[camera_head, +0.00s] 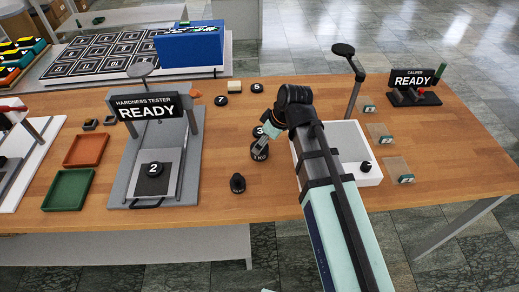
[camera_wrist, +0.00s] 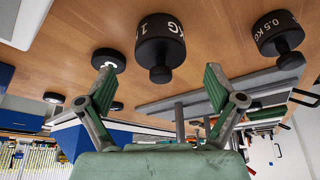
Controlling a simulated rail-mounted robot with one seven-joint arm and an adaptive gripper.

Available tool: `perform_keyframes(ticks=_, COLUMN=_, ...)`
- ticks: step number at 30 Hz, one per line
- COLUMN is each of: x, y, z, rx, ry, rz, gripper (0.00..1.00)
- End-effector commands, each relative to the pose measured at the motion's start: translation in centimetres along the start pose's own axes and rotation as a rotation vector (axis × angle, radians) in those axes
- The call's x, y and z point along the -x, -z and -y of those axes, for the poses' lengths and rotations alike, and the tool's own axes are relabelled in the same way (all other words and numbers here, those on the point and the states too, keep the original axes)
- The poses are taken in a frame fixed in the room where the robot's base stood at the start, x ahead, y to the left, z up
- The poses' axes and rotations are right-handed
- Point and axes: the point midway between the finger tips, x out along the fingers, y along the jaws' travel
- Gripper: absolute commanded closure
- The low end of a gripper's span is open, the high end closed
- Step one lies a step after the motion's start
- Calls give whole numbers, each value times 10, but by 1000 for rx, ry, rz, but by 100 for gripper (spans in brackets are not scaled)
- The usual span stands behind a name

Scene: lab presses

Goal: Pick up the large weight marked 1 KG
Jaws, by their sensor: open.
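The large black weight marked 1 KG (camera_head: 259,153) stands on the wooden table in the head view, partly covered by my gripper (camera_head: 267,138). In the wrist view the 1 KG weight (camera_wrist: 160,42) shows near the top centre, its knob pointing down the picture. My gripper (camera_wrist: 158,76) is open and empty there, with one green-padded finger on each side of the weight's line. I cannot tell how deep the weight lies between the fingers. The smaller weight marked 0.5 KG (camera_head: 237,184) stands nearer the front edge; it also shows at the wrist view's upper right (camera_wrist: 277,36).
A black puck (camera_wrist: 108,60) lies close to the left finger in the wrist view. Pucks 7 (camera_head: 221,100) and 6 (camera_head: 257,88) lie farther back. The hardness tester (camera_head: 190,170) stands left, with a white tray-like device (camera_head: 350,135) right.

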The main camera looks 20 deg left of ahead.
Motion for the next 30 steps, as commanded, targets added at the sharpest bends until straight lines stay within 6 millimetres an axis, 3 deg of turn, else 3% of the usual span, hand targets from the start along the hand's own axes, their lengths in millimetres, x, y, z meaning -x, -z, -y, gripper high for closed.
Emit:
perform_keyframes(ticks=5, x=-8, y=0, z=0, rx=0, ry=1, rz=0, gripper=7)
perform_keyframes(ticks=15, x=-44, y=0, z=0, rx=0, ry=1, rz=1, gripper=7)
perform_keyframes(ticks=26, x=-52, y=0, z=0, rx=0, ry=0, rz=0, gripper=7)
perform_keyframes(ticks=28, x=-52, y=0, z=0, rx=0, ry=0, rz=0, gripper=25)
perform_keyframes(ticks=30, x=-52, y=0, z=1, rx=0, ry=0, rz=-1, gripper=50)
